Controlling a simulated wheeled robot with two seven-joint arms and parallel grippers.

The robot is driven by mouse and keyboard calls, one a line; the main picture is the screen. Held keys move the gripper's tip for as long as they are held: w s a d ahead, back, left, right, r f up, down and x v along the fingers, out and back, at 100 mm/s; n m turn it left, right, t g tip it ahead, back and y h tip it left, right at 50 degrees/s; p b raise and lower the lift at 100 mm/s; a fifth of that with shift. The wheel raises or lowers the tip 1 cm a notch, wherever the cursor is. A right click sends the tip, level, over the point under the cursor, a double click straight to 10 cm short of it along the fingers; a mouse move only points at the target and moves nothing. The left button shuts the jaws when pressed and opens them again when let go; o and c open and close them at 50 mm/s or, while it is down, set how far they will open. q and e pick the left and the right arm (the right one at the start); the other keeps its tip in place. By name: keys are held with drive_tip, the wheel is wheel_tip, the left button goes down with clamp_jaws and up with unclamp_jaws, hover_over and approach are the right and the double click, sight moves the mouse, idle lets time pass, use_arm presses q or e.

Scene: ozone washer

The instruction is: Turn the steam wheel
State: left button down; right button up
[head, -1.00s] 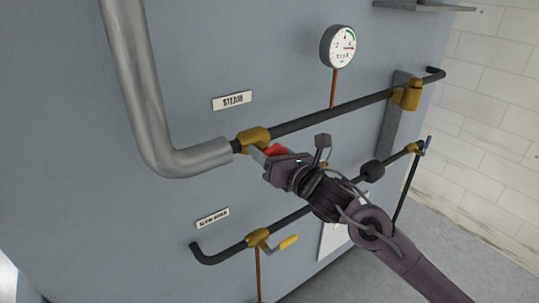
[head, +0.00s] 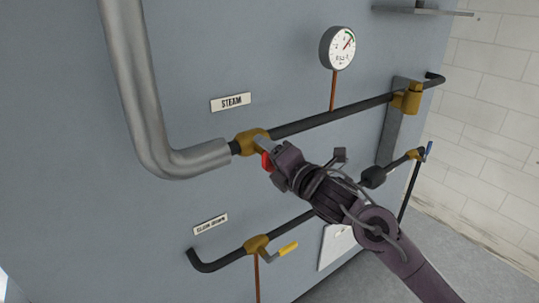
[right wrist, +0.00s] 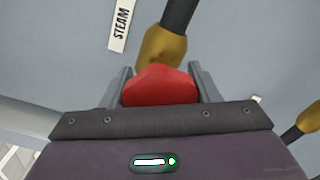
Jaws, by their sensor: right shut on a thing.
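The red steam wheel (head: 266,162) sits on the brass valve (head: 246,140) of the upper black pipe, below the STEAM label (head: 230,102). In the head view my right gripper (head: 265,151) covers most of the wheel, and only a red edge shows at its lower left. In the right wrist view the red wheel (right wrist: 160,86) lies between the two grey fingers, with the brass valve (right wrist: 163,46) just beyond it. My right gripper (right wrist: 160,75) is shut on the wheel. My left gripper is not in view.
A pressure gauge (head: 338,46) stands above the upper pipe (head: 350,110). A lower pipe (head: 225,259) carries a yellow-handled valve (head: 287,249). A thick grey pipe (head: 135,100) bends in from the left. Free floor (head: 445,235) shows at the right.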

drive_tip(key=shift+m, duration=0.7)
drive_tip(key=o, duration=1)
drive_tip(key=shift+d, duration=0.1)
drive_tip(key=shift+s+d+f, duration=0.1)
drive_tip(key=shift+s+d, duration=0.05)
drive_tip(key=shift+s, duration=0.15)
drive_tip(key=b+v, duration=0.2)
drive_tip(key=v, duration=0.5)
drive_tip(key=shift+b, duration=0.3)
